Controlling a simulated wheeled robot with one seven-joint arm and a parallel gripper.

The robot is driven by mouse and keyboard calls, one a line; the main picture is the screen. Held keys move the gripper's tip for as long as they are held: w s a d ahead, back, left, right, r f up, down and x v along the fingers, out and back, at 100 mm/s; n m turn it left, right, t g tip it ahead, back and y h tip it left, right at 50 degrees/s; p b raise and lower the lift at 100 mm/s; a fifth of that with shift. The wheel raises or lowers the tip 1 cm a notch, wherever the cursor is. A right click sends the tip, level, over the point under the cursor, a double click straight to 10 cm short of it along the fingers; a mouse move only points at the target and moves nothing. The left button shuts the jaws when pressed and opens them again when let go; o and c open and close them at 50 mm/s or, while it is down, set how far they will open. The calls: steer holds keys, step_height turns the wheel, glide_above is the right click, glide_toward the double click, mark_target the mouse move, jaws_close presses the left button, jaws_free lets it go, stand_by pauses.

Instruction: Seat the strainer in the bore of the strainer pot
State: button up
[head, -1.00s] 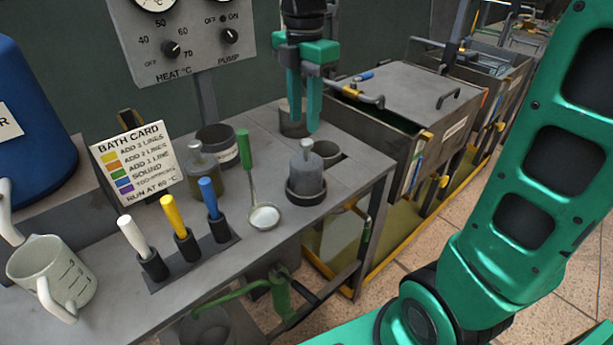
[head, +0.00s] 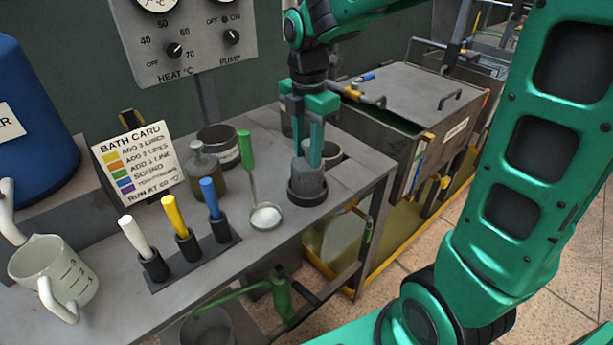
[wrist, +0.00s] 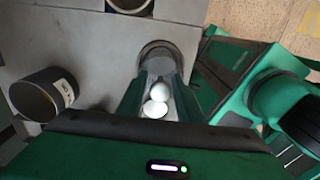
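The likely strainer is a grey cylinder (head: 308,181) with a round knob on top. It stands upright in a short dark ring (head: 306,197) on the bench. My gripper (head: 309,161) points down over it, its two fingers on either side of the knob and seemingly apart. In the wrist view, a pale round knob (wrist: 160,91) shows between the fingers, and I cannot tell whether they touch it. A labelled dark pot (head: 222,150) stands further left. I cannot tell which is the strainer pot.
A ladle with a green handle (head: 246,150) lies left of the cylinder. A rack (head: 195,257) holds white, yellow and blue handles. The bench edge is close on the right.

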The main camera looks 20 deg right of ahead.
steer(key=shift+c, duration=0.3)
jaws_close()
